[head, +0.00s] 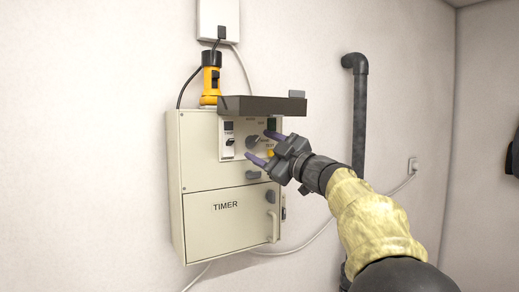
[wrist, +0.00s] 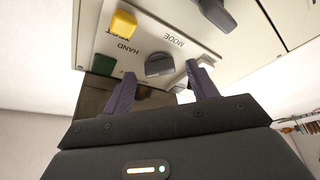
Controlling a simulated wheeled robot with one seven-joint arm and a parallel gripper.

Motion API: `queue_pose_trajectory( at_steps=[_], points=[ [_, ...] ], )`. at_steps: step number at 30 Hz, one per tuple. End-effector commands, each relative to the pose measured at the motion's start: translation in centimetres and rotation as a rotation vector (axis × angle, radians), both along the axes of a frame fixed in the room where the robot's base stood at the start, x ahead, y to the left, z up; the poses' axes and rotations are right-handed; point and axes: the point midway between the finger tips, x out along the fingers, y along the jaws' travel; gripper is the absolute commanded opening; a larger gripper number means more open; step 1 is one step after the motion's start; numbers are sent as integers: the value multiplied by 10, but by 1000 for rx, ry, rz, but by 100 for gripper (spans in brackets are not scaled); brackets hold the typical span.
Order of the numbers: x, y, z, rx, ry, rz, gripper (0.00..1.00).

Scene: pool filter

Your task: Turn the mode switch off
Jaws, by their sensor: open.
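The mode switch is a dark grey rotary knob (wrist: 159,65) beside the word MODE on the beige control box (head: 198,160). In the head view the knob (head: 253,141) shows just left of my fingers, on the upper panel. My gripper (head: 261,146) is open at the panel, with two purple-grey fingers. In the wrist view the knob appears between the tips of my gripper (wrist: 160,72). I cannot tell whether the fingers touch it. The word HAND shows near the knob; its exact pointing is hard to read.
A yellow button (wrist: 123,23) and a green button (wrist: 103,64) are near the knob. Below is the TIMER door (head: 225,222). A grey pipe (head: 360,115) runs down the wall at right.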

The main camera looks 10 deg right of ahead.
Motion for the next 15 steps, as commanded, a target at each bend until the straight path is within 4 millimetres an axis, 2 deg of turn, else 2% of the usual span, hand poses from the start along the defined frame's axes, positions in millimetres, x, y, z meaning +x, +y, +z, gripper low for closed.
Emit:
queue_pose_trajectory(
  at_steps=[15],
  points=[
    [-81, -55, -32, -1, -1, -3, 58]
  ],
)
